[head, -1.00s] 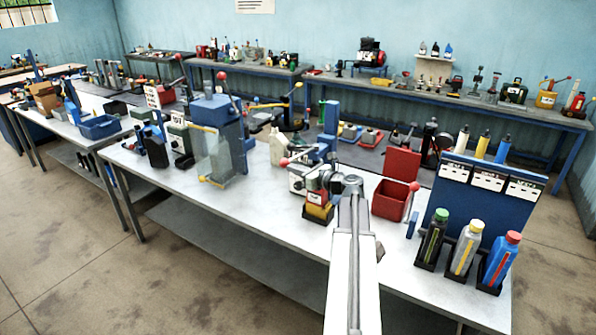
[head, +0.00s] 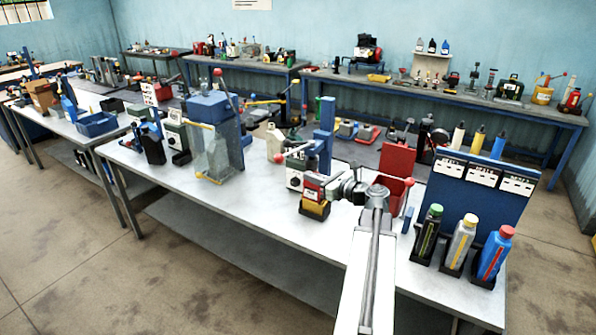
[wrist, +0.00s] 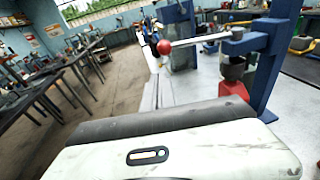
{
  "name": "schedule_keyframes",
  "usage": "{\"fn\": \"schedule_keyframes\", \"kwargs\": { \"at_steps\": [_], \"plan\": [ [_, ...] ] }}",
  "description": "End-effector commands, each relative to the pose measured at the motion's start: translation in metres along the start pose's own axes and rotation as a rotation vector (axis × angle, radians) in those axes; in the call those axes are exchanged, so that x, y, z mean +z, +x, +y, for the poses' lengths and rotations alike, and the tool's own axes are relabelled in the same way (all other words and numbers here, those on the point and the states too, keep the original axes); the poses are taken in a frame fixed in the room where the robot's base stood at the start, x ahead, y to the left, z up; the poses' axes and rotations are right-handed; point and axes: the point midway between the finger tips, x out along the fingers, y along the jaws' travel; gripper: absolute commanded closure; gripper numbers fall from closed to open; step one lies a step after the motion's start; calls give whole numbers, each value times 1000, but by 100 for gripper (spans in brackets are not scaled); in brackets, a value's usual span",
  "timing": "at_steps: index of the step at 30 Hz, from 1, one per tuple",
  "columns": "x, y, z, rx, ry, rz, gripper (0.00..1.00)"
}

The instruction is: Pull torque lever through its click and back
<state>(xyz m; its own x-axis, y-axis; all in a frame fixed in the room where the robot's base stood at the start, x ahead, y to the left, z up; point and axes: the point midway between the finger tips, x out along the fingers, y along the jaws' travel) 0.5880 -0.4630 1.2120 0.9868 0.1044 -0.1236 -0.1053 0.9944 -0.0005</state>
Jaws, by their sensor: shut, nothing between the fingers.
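A lever with a red ball knob (head: 278,158) reaches left from a blue upright stand (head: 324,138) on the table. In the wrist view the red knob (wrist: 164,47) sits at the end of a pale rod, which runs right to the blue bracket (wrist: 237,40). A dark part on a red base stands below the bracket. My gripper (head: 343,188) is to the right of the lever and apart from the knob. It looks shut and empty, though its fingers are small in the head view. The wrist view shows a pale housing across its lower part, with no fingertips visible.
A red and yellow block (head: 314,197) stands close by my gripper's left. A red open bin (head: 392,190) is behind my arm. Several capped bottles (head: 462,243) stand in holders at right. A clear-fronted blue machine (head: 213,135) stands left. The front tabletop (head: 255,200) is clear.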

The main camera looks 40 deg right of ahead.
Motion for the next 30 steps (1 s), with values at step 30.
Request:
{"fn": "schedule_keyframes", "kwargs": {
  "at_steps": [30],
  "plan": [
    [-174,102,356,1138,-1488,333,100]
  ]
}}
